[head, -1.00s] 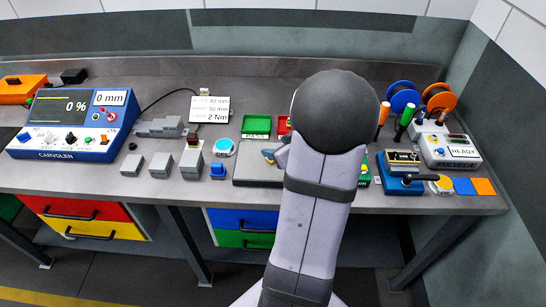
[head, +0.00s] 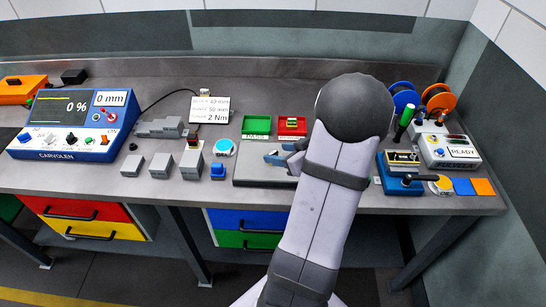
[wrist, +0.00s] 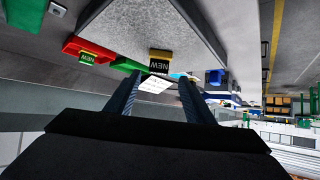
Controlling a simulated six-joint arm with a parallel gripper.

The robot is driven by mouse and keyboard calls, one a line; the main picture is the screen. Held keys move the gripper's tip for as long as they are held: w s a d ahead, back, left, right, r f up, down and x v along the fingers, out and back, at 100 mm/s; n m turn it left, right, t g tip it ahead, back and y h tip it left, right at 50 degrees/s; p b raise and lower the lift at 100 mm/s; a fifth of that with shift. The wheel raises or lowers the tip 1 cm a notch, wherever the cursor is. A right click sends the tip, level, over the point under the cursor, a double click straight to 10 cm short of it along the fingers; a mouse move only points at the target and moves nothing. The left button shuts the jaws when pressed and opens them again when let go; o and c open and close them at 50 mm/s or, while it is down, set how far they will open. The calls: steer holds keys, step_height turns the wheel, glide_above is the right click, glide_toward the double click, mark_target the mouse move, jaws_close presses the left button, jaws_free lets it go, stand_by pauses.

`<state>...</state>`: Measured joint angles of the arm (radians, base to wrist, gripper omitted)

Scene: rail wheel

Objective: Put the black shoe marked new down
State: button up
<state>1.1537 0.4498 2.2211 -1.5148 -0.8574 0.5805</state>
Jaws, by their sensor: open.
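The black shoe (wrist: 160,60) with a yellow band marked NEW shows in the wrist view, at the edge of the grey plate (wrist: 155,30). That picture is upside down. My gripper (wrist: 160,82) is open, its two fingers apart with the shoe just beyond and between their tips. No finger appears closed on it. In the head view my gripper (head: 274,158) is low over the grey plate (head: 250,175), pointing left and partly behind my arm. I cannot make out the black shoe in the head view.
A blue button block (head: 217,171) and grey blocks (head: 160,164) stand left. A blue device (head: 405,187) stands right.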

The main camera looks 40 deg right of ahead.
mark_target(273, 152)
steer(key=shift+p+x, duration=0.4)
steer(key=shift+x, duration=2.1)
steer(key=shift+s+d+f, duration=0.1)
steer(key=shift+d+f, duration=0.05)
steer(key=shift+c, duration=0.5)
steer(key=c, duration=1)
